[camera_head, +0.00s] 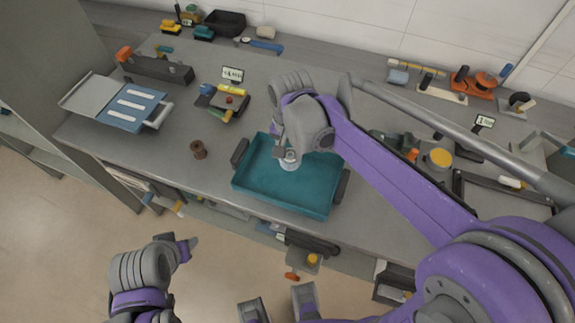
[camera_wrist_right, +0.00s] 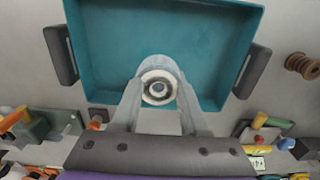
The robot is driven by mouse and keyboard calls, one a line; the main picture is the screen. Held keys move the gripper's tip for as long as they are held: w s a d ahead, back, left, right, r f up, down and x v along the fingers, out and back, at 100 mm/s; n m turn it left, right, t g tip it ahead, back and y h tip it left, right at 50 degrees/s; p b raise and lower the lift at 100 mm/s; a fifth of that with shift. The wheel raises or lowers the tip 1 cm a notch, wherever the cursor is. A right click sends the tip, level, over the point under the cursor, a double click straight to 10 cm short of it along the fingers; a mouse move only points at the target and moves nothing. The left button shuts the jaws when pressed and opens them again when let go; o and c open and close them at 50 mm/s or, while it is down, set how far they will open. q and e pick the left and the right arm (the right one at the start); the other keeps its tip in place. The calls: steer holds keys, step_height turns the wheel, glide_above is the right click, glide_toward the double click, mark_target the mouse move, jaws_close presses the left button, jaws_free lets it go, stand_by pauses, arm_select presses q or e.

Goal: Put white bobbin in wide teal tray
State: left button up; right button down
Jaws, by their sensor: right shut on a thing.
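The white bobbin (camera_wrist_right: 159,84) is between the fingertips of my right gripper (camera_wrist_right: 158,95), which is shut on it. In the head view the bobbin (camera_head: 289,164) shows just below the right gripper (camera_head: 288,154), over the wide teal tray (camera_head: 270,195). The tray also shows in the wrist view (camera_wrist_right: 110,35), open, with dark side handles. I cannot tell whether the bobbin touches the tray floor. My left gripper (camera_head: 189,248) is low at the lower left, away from the table; its finger opening is unclear.
A brown spool (camera_head: 198,150) stands on the grey bench left of the tray. A blue and white folder-like rack (camera_head: 130,105) lies farther left. Colored tools (camera_head: 228,103) lie behind the tray. A clutter of parts (camera_head: 438,158) lies to the right. Bare bench shows around the brown spool.

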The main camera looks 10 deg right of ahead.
mark_target(289, 177)
step_height(289, 177, down, 3)
steer(key=shift+s+r, duration=0.15)
steer(key=shift+f, duration=2.1)
steer(key=shift+b, duration=0.3)
steer(key=shift+f, duration=0.2)
steer(key=shift+c, duration=2.2)
jaws_free()
steer(key=shift+r, duration=0.1)
steer(key=shift+r, duration=0.1)
